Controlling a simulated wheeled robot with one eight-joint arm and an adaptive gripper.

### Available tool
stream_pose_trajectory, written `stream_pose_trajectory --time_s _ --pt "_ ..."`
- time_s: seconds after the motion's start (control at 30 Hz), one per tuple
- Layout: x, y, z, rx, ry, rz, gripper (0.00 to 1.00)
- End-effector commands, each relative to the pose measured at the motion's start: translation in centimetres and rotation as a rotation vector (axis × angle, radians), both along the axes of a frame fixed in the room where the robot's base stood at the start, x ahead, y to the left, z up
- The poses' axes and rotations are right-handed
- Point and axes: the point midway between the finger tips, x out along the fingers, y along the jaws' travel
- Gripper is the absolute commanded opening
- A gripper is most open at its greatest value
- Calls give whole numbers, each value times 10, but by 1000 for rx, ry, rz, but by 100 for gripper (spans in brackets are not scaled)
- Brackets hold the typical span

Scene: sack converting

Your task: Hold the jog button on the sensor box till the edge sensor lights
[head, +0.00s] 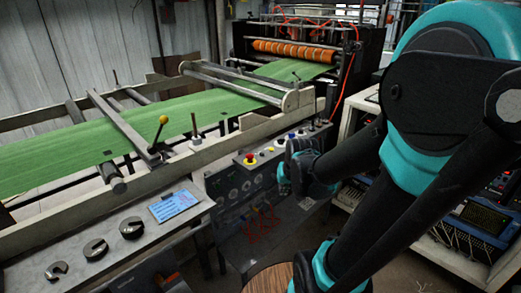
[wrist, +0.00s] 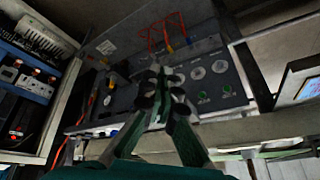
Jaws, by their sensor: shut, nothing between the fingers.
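A dark grey control panel (head: 242,188) with round dials and buttons stands below the green web in the head view. It also shows in the wrist view (wrist: 112,78). I cannot tell which part is the sensor box or its jog button. My gripper (head: 287,172) is in front of the panel's right part, fingers shut and empty. In the wrist view its fingertips (wrist: 160,72) overlap the panel; contact is unclear. I cannot pick out the edge sensor or its light.
The green web (head: 215,112) runs over rollers to a machine with orange rings (head: 292,50). A bench with a blue-screened tablet (head: 174,205) and metal parts is at lower left. Red cables (head: 262,224) hang on the panel. A shelf with equipment (head: 470,240) stands at right.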

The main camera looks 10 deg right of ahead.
Motion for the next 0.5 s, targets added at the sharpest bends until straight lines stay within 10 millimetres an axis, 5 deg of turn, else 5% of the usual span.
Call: stream_pose_trajectory --time_s 0.5 --pt "217 20 58 240 -188 -235 0"
